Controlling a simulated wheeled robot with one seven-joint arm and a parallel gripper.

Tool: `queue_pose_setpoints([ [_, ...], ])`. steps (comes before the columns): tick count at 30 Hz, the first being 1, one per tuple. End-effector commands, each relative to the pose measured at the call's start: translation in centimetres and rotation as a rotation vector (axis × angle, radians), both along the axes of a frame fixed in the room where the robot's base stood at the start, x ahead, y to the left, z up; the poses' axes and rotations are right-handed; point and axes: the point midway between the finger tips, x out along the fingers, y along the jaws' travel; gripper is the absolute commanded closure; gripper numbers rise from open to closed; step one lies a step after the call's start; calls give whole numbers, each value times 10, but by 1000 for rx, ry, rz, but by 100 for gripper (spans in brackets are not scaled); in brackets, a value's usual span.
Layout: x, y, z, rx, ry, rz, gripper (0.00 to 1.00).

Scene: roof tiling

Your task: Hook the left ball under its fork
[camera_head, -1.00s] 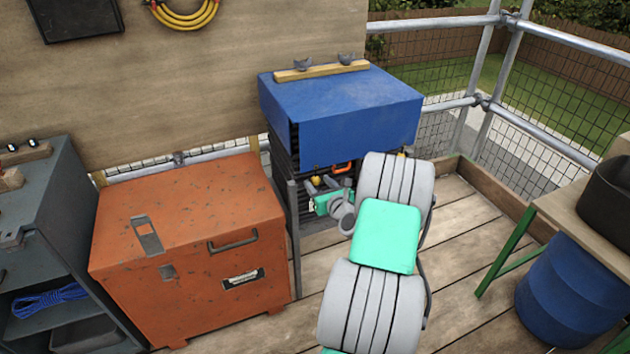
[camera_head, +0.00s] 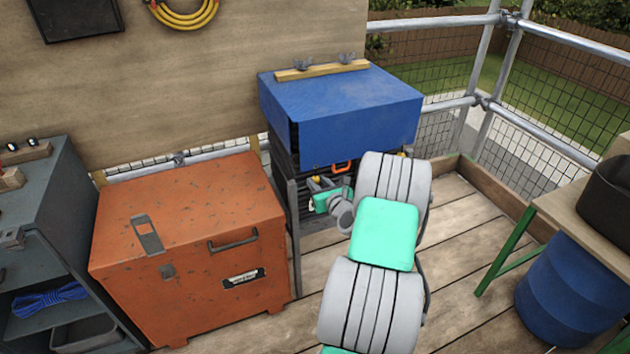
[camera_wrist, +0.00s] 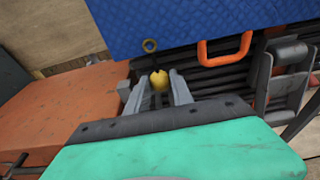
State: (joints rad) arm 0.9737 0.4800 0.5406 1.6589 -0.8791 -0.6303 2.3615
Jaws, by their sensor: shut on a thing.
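The yellow ball (camera_wrist: 158,82) sits between the two grey fingers of my gripper (camera_wrist: 159,77), which is shut on it. In the head view my gripper (camera_head: 318,186) is at the front of the tarp-covered stack, below the blue tarp (camera_head: 340,112). The ball shows there only as a small yellow spot. A yellow eyelet (camera_wrist: 150,45) is in the tarp's lower edge, just above the ball and apart from it. I cannot make out the fork; dark bars lie behind the ball. Any cord between ball and eyelet is too small to see.
An orange handle-like loop (camera_wrist: 225,50) hangs right of the ball, below the tarp. A grey metal bracket (camera_wrist: 288,75) stands further right. The orange chest (camera_head: 185,245) is close on the left. A wooden batten (camera_head: 322,71) lies on the tarp.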

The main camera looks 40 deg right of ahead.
Motion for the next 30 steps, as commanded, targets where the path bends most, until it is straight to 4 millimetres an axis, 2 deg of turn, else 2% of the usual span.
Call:
queue_pose_setpoints([
  [7,-3,0,-1,0,1,0,95],
  [24,-40,12,-6,1,2,0,95],
  [30,-44,13,-6,1,1,1,95],
])
